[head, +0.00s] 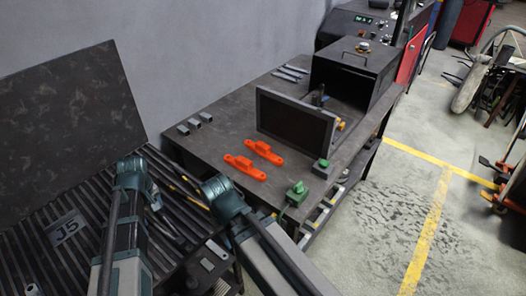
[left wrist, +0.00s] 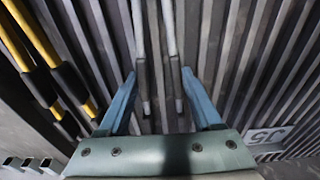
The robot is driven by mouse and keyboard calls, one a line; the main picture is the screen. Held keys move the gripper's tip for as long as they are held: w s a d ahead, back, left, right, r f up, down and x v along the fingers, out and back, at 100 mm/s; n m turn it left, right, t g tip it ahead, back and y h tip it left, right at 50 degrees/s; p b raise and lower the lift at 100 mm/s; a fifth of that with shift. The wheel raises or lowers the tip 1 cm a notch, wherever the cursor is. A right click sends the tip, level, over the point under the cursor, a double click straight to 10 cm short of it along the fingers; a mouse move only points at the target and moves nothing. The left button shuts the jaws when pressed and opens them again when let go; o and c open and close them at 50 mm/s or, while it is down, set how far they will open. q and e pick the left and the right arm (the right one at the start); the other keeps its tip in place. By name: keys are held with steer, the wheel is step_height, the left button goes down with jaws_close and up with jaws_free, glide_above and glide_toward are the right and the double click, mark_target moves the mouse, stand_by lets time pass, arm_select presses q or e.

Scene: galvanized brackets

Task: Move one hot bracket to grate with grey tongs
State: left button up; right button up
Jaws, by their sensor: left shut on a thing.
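My left gripper (head: 154,202) is low over a dark slatted grate (head: 35,262). The tongs are hard to make out in the head view. Several grey brackets (head: 195,123) stand at the table's left edge, and some show in the left wrist view (left wrist: 30,163). None visibly glows. My right arm reaches in from the bottom; its gripper cannot be made out clearly.
Yellow-handled tongs (left wrist: 45,45) lie beside the grey ones. On the table (head: 225,142) are two orange handles (head: 264,152), a dark framed panel (head: 295,125), a green-topped switch box (head: 297,193) and a dark open box (head: 355,75). A dark board (head: 70,130) stands behind the grate.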

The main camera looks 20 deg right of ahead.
arm_select(q)
step_height(320, 180, up, 12)
steer(key=p, duration=1.1)
steer(key=shift+p, duration=0.35)
steer(key=shift+s, duration=0.15)
steer(key=s+d+r+p, duration=0.3)
steer(key=s+r+p, duration=0.3)
steer(key=s, duration=0.5)
steer(key=shift+d, duration=0.25)
steer(key=shift+f, duration=0.15)
